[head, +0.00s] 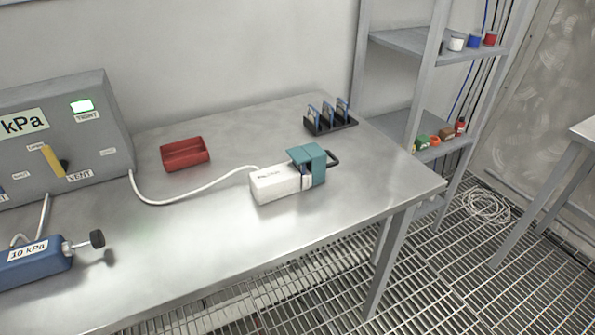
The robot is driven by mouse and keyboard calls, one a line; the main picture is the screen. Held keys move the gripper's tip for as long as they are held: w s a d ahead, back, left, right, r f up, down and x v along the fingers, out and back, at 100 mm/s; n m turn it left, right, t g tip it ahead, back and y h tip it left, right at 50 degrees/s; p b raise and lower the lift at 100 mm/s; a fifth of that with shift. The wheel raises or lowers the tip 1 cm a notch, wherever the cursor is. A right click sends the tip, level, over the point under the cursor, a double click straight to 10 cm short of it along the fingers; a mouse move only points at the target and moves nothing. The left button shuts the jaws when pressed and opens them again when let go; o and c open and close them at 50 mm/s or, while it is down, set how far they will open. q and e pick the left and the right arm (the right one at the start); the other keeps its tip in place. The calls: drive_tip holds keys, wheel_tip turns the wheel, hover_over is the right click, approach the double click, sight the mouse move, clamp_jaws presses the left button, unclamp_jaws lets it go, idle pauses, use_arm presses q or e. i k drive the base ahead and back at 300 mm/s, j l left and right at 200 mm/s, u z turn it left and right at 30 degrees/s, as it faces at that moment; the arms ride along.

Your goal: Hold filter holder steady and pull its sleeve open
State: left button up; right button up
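The filter holder (275,186) is a white block lying on the steel table, with a white hose running from its left end. A teal sleeve (318,165) with a dark loop handle (334,158) sits at its right end. A narrow gap between the white body and the sleeve shows something dark blue and white inside. The lettering on the holder is too small to read. Neither of my grippers is in the head view.
A grey kPa console (65,135) stands at the left, with a blue 10 kPa device (35,262) in front. A red tray (185,153) and a black rack (331,122) with blue-edged pieces stand behind the holder. The table (230,245) is clear in front.

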sight(311, 154)
drive_tip(key=l+u, duration=0.1)
drive_tip(key=u, duration=0.25)
drive_tip(key=l+u, duration=0.15)
drive_tip(key=u, duration=0.25)
drive_tip(key=l+u, duration=0.45)
drive_tip(key=l, duration=0.85)
drive_tip(key=k+l+u, duration=0.15)
drive_tip(key=l, duration=1)
drive_tip(key=i+j+z, duration=0.25)
drive_tip(key=j+z, duration=0.2)
drive_tip(key=j, duration=0.25)
drive_tip(key=i, duration=0.05)
